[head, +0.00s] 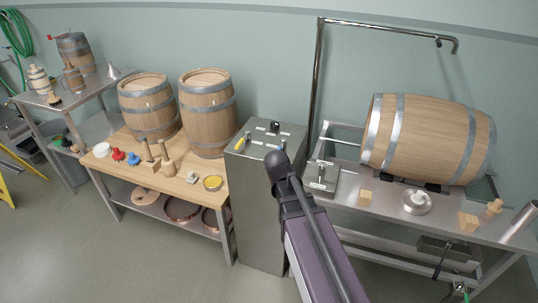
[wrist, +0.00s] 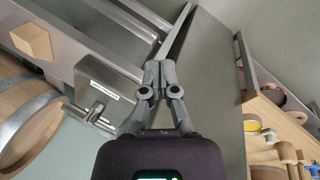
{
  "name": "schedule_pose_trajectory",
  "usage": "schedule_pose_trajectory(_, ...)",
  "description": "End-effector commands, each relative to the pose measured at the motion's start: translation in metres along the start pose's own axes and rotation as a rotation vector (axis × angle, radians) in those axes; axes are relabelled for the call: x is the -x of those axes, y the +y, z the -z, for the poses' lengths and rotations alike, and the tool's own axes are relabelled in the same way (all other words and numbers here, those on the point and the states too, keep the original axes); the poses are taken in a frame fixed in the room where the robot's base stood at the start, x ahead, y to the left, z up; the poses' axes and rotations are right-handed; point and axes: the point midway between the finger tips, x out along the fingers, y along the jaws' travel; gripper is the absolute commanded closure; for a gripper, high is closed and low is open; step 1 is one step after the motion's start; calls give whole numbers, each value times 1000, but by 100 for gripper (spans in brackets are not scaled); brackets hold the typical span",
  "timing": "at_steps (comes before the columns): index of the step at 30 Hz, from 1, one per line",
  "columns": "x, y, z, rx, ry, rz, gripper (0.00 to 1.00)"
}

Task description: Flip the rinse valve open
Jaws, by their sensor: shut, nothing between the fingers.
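A small steel box with an upright lever (head: 321,172) and a white label stands at the left end of the barrel stand. In the wrist view this labelled box (wrist: 118,84) lies left of my fingers, with its metal lever (wrist: 96,112) below the label. The grey cabinet (head: 262,205) carries more labelled controls, including a yellow-handled one (head: 239,143) and a black knob (head: 275,127). I cannot read the labels, so which one is the rinse valve is unclear. My gripper (wrist: 157,66) is shut and empty, apart from the lever. In the head view my arm hides the fingers.
A barrel (head: 425,138) lies on the steel stand at right, with a wooden block (head: 365,197) on the stand's front. A tall bent pipe (head: 316,90) rises behind. A wooden bench (head: 125,150) with two upright barrels stands left of the cabinet.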

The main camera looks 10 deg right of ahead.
Motion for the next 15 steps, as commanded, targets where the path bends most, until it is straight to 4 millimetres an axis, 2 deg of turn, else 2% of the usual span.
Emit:
schedule_pose_trajectory(1, -4, -4, 17, 10, 2, -47, 100)
schedule_pose_trajectory(8, 0, -12, 66, 38, 23, -272, 100)
schedule_pose_trajectory(15, 15, -29, 116, 54, 66, -504, 100)
